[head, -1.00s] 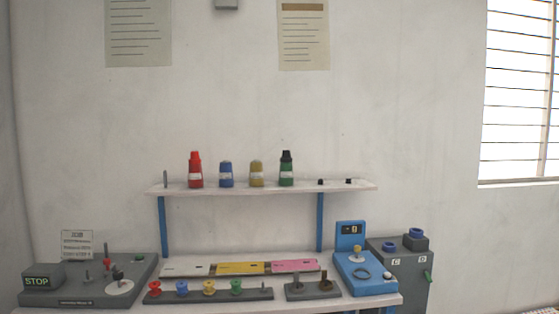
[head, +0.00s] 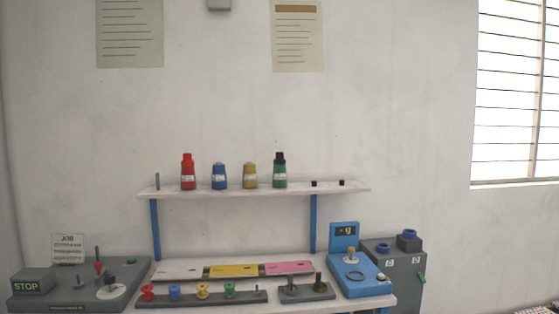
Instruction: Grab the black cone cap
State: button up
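A black cone cap (head: 280,158) sits on top of the green thread cone (head: 280,176), which stands upright on the white wall shelf (head: 220,193). To its left on the shelf stand a yellow cone (head: 250,176) and a blue cone (head: 220,177), both without a tall cap. Further left is a red cone (head: 188,178) with a red cap (head: 188,158). My gripper is not in view.
Two small black pieces sit at the shelf's right end, with a thin grey pin (head: 157,182) at its left end. Below, the table holds a spool rack (head: 205,297), coloured plates, a blue scale-like device (head: 358,275) and a STOP box (head: 32,284).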

aim_at(280, 160)
jog(key=z, duration=1.85)
jog(key=i, duration=2.25)
jog(key=u, duration=3.2)
jog(key=i, duration=1)
jog(key=z, duration=0.05)
